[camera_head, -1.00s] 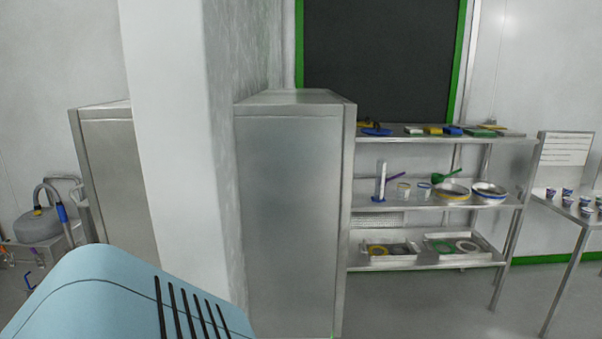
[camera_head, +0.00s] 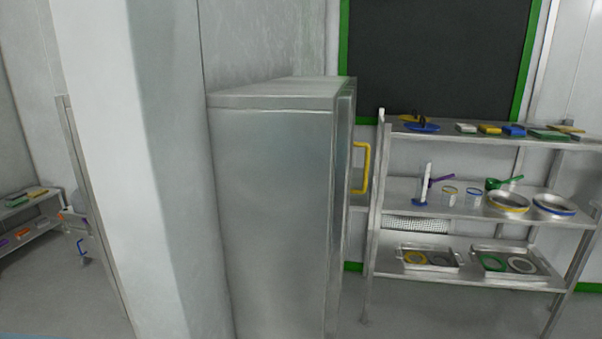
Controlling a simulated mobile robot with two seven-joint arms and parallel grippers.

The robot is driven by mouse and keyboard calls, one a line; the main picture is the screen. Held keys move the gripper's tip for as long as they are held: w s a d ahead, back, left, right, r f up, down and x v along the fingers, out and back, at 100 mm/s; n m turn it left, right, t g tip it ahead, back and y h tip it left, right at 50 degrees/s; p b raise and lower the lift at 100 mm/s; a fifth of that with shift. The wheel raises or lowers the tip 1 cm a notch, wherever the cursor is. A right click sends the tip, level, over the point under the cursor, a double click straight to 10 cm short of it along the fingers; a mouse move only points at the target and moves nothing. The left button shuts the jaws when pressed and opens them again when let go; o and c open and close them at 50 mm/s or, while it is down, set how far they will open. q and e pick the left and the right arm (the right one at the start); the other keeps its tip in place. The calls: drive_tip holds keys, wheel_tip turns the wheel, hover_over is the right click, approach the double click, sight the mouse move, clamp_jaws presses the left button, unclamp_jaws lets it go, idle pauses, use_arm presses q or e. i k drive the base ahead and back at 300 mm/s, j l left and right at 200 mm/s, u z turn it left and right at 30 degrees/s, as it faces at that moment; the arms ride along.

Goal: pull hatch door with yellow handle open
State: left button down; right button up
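A yellow handle (camera_head: 363,168) sticks out from the right-hand edge of a tall grey metal cabinet (camera_head: 275,200) in the middle of the head view. The handle is a vertical bar bent back to the door at both ends. The door face is seen almost edge-on, so most of it is hidden; it looks closed against the cabinet. Neither of my grippers is in view, so I cannot see them relative to the handle.
A white pillar (camera_head: 120,150) stands left of the cabinet. A steel shelf rack (camera_head: 450,135) with bowls, trays and tools stands close to its right. Another low shelf (camera_head: 30,235) is at far left. Grey floor (camera_head: 430,315) shows in front of the rack.

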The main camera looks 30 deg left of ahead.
sight(345, 102)
drive_tip(key=i+l+u, duration=0.15)
drive_tip(key=u, duration=0.25)
drive_tip(key=i+l+u, duration=0.25)
drive_tip(key=u, duration=0.15)
drive_tip(key=i+l+u, duration=0.3)
drive_tip(key=u, duration=0.15)
drive_tip(key=i+l+z, duration=0.1)
drive_tip(key=l, duration=0.25)
drive_tip(key=i+l, duration=0.15)
drive_tip(key=l, duration=0.15)
drive_tip(key=z, duration=0.05)
